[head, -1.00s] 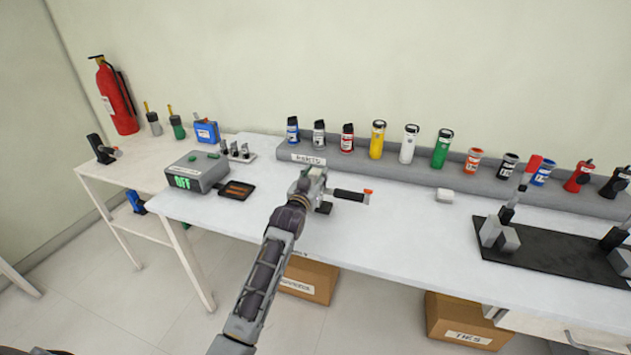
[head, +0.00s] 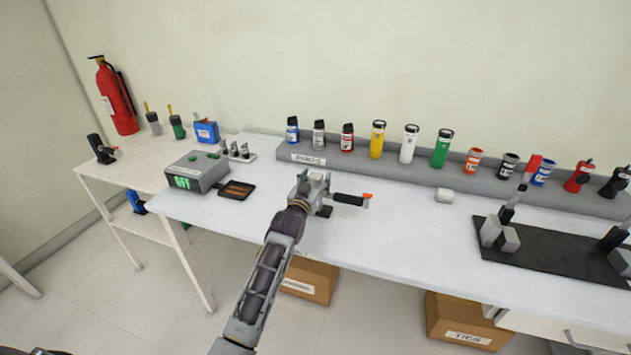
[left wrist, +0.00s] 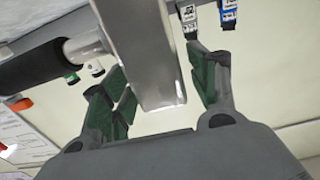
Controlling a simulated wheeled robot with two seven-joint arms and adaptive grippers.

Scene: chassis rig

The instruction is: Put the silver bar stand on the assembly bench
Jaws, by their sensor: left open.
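The silver bar stand (head: 325,190) stands upright on the white assembly bench (head: 400,240), left of the bench's middle. Its side bar has a black grip (head: 350,199) with an orange tip and points right. My left gripper (head: 310,187) is at the stand's post. In the left wrist view the silver post (left wrist: 145,55) lies between the green-padded fingers of the open gripper (left wrist: 163,85), with a gap visible on the right side. Part of the stand is hidden behind the gripper in the head view. My right gripper is not in view.
A grey shelf (head: 400,170) with cans and bottles runs along the back. A black plate with fixtures (head: 550,255) lies at right. A grey display box (head: 197,172) and a dark tray (head: 237,190) are left. A side table holds a black bar stand (head: 100,149).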

